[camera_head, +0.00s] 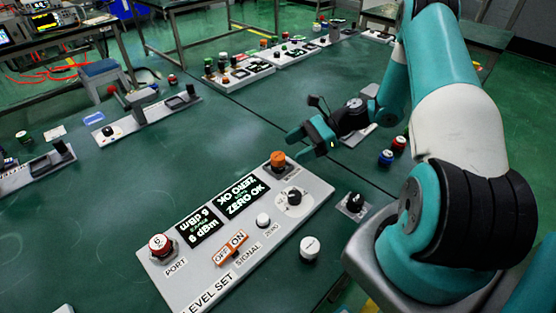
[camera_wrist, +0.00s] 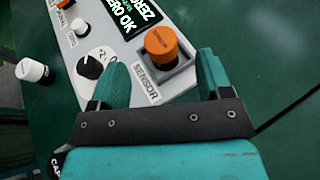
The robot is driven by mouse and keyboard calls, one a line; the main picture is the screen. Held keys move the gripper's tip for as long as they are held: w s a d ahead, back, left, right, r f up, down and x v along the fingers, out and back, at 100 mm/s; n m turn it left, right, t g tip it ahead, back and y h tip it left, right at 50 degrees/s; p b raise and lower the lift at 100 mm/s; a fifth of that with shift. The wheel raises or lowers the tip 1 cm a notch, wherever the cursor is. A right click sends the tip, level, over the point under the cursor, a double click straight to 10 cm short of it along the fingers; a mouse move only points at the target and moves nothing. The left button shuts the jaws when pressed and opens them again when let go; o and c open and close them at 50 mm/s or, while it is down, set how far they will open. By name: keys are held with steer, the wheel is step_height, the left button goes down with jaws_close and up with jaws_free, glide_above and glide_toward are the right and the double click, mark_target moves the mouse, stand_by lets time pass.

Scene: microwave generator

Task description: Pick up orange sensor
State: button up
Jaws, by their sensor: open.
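The orange sensor (camera_head: 278,160) is a short cylinder with an orange top and dark base. It stands at the far right corner of the grey panel (camera_head: 207,289), in a square holder. In the wrist view the sensor (camera_wrist: 161,46) stands upright in its holder, beyond and between the two teal fingers. My gripper (camera_head: 312,141) is open and empty, to the right of and near the sensor in the head view. In the wrist view the fingertips of my gripper (camera_wrist: 163,72) lie on either side of the sensor's line, and I cannot tell how high they are above it.
A white cylinder (camera_head: 309,248) stands beside the panel. Red and blue pieces stand behind my arm.

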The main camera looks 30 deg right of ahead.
mark_target(281, 155)
steer(key=p+x, duration=0.1)
steer(key=x, duration=0.4)
steer(key=shift+w+a+p, duration=0.15)
steer(key=shift+a+p, duration=0.2)
steer(key=shift+a, duration=0.05)
steer(key=c, duration=1.1)
